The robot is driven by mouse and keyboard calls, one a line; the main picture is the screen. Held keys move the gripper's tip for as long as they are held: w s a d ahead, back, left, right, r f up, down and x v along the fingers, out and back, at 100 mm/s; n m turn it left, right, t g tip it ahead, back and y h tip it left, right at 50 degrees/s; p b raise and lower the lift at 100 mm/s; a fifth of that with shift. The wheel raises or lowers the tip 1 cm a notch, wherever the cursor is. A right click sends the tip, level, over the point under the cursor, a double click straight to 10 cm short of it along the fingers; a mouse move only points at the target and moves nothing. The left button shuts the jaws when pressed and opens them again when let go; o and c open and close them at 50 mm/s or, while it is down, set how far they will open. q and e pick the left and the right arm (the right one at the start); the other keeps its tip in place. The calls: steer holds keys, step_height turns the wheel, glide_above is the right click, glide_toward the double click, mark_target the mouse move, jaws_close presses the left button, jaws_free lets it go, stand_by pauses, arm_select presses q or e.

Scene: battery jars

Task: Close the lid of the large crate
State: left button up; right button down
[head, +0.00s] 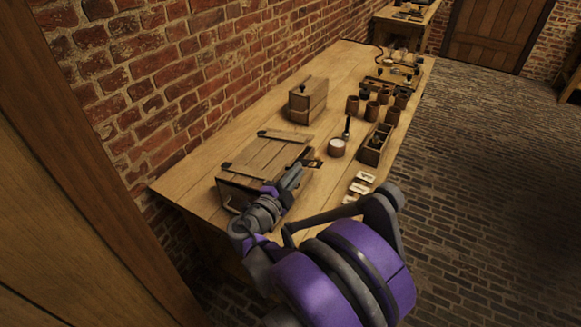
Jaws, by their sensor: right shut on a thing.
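The large crate (232,196) is a wide, low wooden box near the table's left end, with dark metal corners and a handle on its near side. Its planked lid (262,160) lies over its top and looks flat or nearly so; I cannot tell whether a small gap is left. My right gripper (309,163) reaches over the crate's right front corner and is shut on the lid's edge there, though my own arm hides most of the contact. My left gripper is not in view.
A smaller wooden box (308,100) with a knob stands behind the crate. Right of the crate are a white-topped jar (336,148), an open wooden tray (364,156), pale cards (358,188) and several brown jars (352,104). A brick wall runs behind the table.

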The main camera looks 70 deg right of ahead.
steer(key=shift+s+f+m+b, duration=0.1)
steer(key=shift+f+m+b, duration=0.4)
steer(key=shift+f, duration=0.5)
steer(key=c, duration=0.9)
jaws_free()
steer(key=shift+a, duration=0.1)
steer(key=a, duration=0.3)
steer(key=w+a, duration=0.1)
steer(key=a, duration=0.6)
steer(key=shift+w+a, duration=0.15)
steer(key=shift+a, duration=0.15)
